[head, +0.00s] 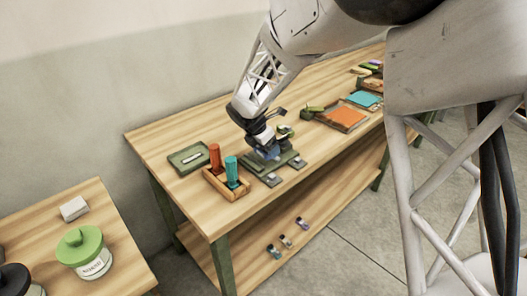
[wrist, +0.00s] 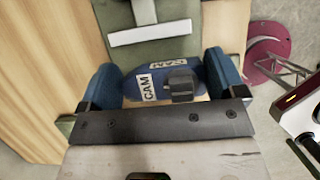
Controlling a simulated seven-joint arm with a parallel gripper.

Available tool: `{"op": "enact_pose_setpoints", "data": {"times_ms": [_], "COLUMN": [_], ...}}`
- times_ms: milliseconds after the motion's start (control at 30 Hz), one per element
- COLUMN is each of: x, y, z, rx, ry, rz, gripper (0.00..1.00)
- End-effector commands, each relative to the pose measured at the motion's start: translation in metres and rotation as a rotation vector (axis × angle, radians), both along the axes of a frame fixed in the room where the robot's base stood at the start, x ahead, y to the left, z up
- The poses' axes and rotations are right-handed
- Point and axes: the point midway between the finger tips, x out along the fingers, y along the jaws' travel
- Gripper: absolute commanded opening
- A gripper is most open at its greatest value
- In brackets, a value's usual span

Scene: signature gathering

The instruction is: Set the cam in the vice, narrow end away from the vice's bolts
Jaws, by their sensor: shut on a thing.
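The cam (wrist: 133,88) is a blue piece with white "CAM" labels and a dark grey block on its face. It lies between the two blue-padded fingers of my gripper (wrist: 165,84), which is shut on it. In the head view my gripper (head: 267,148) is low over the green vice (head: 258,165), with a bit of blue (head: 273,153) showing under it. Two grey bolts (head: 272,180) are on the vice's near side. I cannot tell whether the cam touches the vice, or which way its narrow end points.
A wooden holder (head: 226,191) with an orange and a teal stamp stands left of the vice. A green pad (head: 188,158) lies behind it. To the right are an orange-topped tray (head: 342,117) and a teal sheet (head: 363,99). Small items lie on the lower shelf (head: 247,264).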

Motion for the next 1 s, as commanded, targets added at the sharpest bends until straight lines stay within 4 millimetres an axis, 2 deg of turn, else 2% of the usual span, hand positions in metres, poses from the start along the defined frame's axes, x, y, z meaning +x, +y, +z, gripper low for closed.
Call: {"op": "enact_pose_setpoints", "data": {"times_ms": [200,567,1000], "x": [0.013,0.014,0.014], "y": [0.004,0.004,0.004], "z": [-0.001,-0.001,-0.036], "rx": [0.001,0.000,-0.001], "ry": [-0.001,0.000,0.001], "rz": [0.000,0.000,0.001], "gripper": [0.48,0.48,0.48]}}
